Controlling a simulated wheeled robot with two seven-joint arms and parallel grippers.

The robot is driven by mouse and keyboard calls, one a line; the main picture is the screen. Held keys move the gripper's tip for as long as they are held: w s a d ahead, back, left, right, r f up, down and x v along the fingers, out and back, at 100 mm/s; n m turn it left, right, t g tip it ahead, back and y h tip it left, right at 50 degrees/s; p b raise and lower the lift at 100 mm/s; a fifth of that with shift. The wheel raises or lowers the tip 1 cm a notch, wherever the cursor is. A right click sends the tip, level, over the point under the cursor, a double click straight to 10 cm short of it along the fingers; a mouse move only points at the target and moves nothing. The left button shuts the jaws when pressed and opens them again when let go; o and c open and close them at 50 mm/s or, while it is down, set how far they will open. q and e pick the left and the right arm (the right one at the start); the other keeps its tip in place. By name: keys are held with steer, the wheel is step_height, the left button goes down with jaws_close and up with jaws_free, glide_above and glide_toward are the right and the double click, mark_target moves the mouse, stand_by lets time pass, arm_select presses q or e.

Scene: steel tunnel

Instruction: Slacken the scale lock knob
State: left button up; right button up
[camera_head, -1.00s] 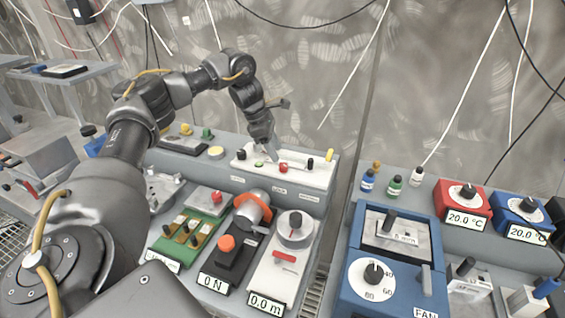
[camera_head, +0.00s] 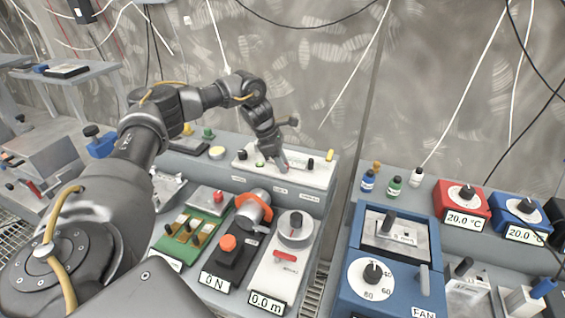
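A long white panel (camera_head: 318,178) lies on the raised back ledge. A black knob (camera_head: 242,155), a green button (camera_head: 260,164), another black knob (camera_head: 311,164) and a yellow peg (camera_head: 330,155) show on it. My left gripper (camera_head: 284,168) points down at the middle of this panel, between the green button and the right black knob. It covers the spot where a red knob showed earlier. Its fingers are too small and dark to tell open from shut, or whether they touch anything. I cannot tell for sure which knob is the scale lock. My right gripper is out of view.
In front stand a grey dial unit (camera_head: 295,232) reading 0.0 m with a red lever (camera_head: 284,257), a 0 N unit with an orange knob (camera_head: 228,243), an orange-ringed cylinder (camera_head: 252,208) and a green board (camera_head: 178,246). A blue unit (camera_head: 345,290) stands at right.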

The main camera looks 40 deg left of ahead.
arm_select(q)
steer(key=shift+c, duration=1.1)
